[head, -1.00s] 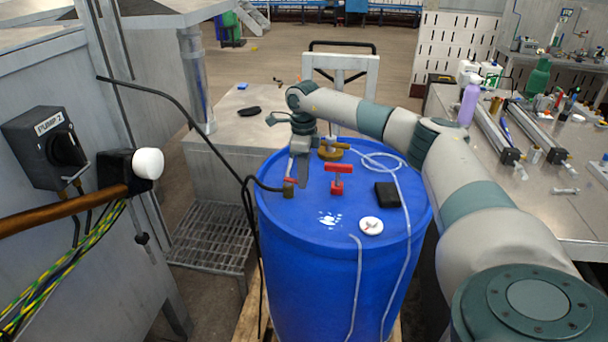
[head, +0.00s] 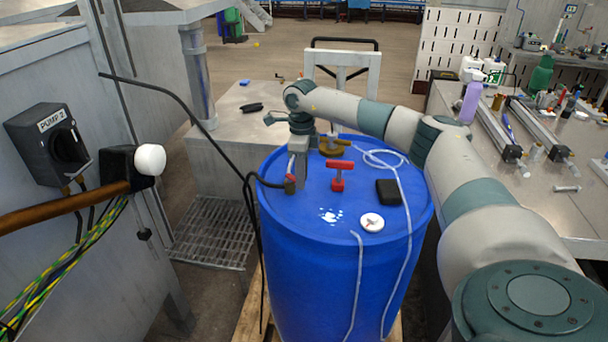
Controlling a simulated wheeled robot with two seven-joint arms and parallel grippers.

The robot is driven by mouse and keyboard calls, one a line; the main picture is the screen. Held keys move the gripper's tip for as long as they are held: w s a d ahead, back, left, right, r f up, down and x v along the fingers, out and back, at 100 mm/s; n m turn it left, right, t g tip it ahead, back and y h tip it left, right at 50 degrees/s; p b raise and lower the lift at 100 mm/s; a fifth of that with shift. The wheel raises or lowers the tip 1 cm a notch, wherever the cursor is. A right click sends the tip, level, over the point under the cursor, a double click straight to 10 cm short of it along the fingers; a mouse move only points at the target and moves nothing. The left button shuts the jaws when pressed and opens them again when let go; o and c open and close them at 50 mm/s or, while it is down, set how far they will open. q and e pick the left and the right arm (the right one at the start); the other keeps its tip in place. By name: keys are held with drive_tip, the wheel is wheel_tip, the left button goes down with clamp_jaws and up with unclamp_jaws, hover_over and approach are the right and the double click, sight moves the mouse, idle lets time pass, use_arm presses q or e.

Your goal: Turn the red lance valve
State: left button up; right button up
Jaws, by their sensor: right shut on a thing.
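The blue drum (head: 300,260) stands in the middle of the head view. The lance valve (head: 290,186) is a small brass fitting near the drum lid's left edge, where the black hose (head: 262,183) ends. Its red handle (head: 291,166) shows as a narrow strip beside my fingers and is partly hidden. My right gripper (head: 299,172) points down from above and is shut on the red lance valve handle. The exact contact is hidden by the fingers. My left gripper is not in view.
A brass fitting (head: 334,146), a black box (head: 388,192), a white cap (head: 372,222) and a clear tube (head: 409,220) are also on the drum. The PUMP 2 box (head: 45,142) is at left.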

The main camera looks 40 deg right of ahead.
drive_tip(key=shift+o, duration=0.4)
drive_tip(key=shift+w+a+r, duration=0.1)
drive_tip(key=shift+w+a, duration=0.05)
drive_tip(key=shift+a, duration=0.55)
drive_tip(key=shift+w+a+r, duration=0.1)
drive_tip(key=shift+a, duration=0.05)
drive_tip(key=shift+w+a, duration=0.2)
drive_tip(key=shift+a, duration=0.25)
drive_tip(key=shift+c, duration=0.2)
drive_tip(key=o, duration=1.5)
drive_tip(key=shift+o, duration=0.3)
drive_tip(key=shift+w+d, duration=0.1)
drive_tip(key=r+p, duration=0.1)
drive_tip(key=r, duration=0.1)
drive_tip(key=r+p, duration=0.2)
drive_tip(key=shift+s+r, duration=0.2)
drive_tip(key=shift+r, duration=0.15)
